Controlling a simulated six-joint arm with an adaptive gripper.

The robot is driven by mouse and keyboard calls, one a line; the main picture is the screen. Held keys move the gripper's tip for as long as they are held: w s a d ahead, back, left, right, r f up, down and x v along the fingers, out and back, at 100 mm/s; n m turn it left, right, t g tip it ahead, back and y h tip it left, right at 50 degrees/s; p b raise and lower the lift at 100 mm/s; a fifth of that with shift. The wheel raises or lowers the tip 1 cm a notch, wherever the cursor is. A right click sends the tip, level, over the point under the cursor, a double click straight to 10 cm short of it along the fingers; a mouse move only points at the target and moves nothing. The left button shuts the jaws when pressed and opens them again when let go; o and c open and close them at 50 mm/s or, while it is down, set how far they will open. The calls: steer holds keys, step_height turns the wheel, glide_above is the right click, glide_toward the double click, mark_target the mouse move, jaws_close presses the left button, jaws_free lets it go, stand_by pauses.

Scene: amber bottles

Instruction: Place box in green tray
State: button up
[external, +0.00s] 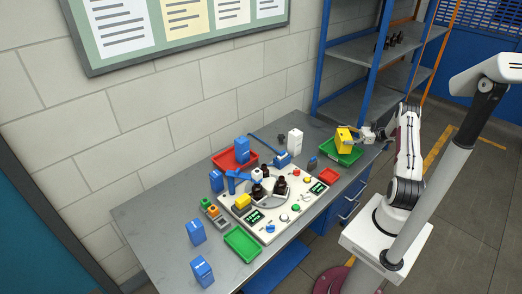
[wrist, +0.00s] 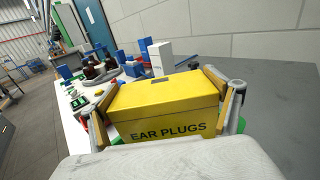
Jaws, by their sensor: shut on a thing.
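A yellow box (wrist: 165,108) labelled "EAR PLUGS" fills the middle of the wrist view, and my gripper (wrist: 165,97) is shut on it, one finger on each side. In the external view the yellow box (external: 343,138) is over the green tray (external: 349,158) at the right end of the table, with my gripper (external: 354,136) coming from the right. I cannot tell whether the box touches the tray floor. Bits of green tray (wrist: 241,125) show beside and under the box in the wrist view. A second, smaller green tray (external: 242,242) lies at the table's front.
A white box (external: 295,141) stands left of the held box. A white panel (external: 290,214) with dark bottles (external: 281,186) fills the middle. A red tray (external: 226,160) holds a blue box (external: 242,149). Blue shelving rises behind.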

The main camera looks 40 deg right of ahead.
mark_target(346, 139)
steer(key=shift+f, duration=1.85)
steer(key=shift+f, duration=0.15)
steer(key=o, duration=1)
steer(key=v, duration=1.2)
steer(key=shift+r, duration=0.2)
